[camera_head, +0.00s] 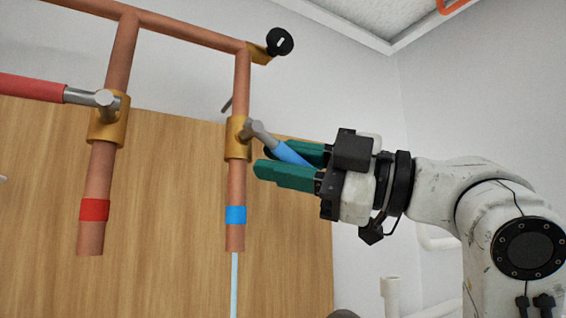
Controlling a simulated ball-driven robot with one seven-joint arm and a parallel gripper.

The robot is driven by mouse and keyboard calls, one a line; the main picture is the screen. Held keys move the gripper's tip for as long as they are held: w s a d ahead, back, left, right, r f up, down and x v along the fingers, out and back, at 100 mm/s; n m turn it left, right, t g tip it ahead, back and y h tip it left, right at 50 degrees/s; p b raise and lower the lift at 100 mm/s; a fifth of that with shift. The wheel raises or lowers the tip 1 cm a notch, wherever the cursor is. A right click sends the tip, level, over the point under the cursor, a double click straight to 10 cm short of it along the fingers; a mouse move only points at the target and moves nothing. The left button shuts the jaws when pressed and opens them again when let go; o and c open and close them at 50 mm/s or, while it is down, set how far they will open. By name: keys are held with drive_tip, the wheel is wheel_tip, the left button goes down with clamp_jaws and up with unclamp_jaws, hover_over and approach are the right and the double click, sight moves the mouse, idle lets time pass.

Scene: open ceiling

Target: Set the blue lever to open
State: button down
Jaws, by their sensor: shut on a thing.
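The blue lever (290,153) has a blue grip and a grey metal shank. It joins a brass valve (237,138) on the right copper pipe, which carries a blue band (236,214). The lever points right and slightly down from the valve. My gripper (277,163) comes from the right, with its two green fingers on either side of the blue grip, shut on it. Part of the grip is hidden by the fingers. A thin pale stream (234,285) shows below the right pipe's open end.
A red lever (35,87) points left from a second brass valve on the left copper pipe (100,175), which has a red band. A horizontal copper pipe (185,32) joins both above. A wooden panel (165,215) stands behind. White pipes (391,296) show at lower right.

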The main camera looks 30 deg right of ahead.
drive_tip(key=c, duration=1.1)
unclamp_jaws()
drive_tip(key=b+v, duration=0.1)
drive_tip(key=v, duration=1)
drive_tip(key=shift+w+b, duration=0.1)
drive_tip(key=shift+b, duration=0.3)
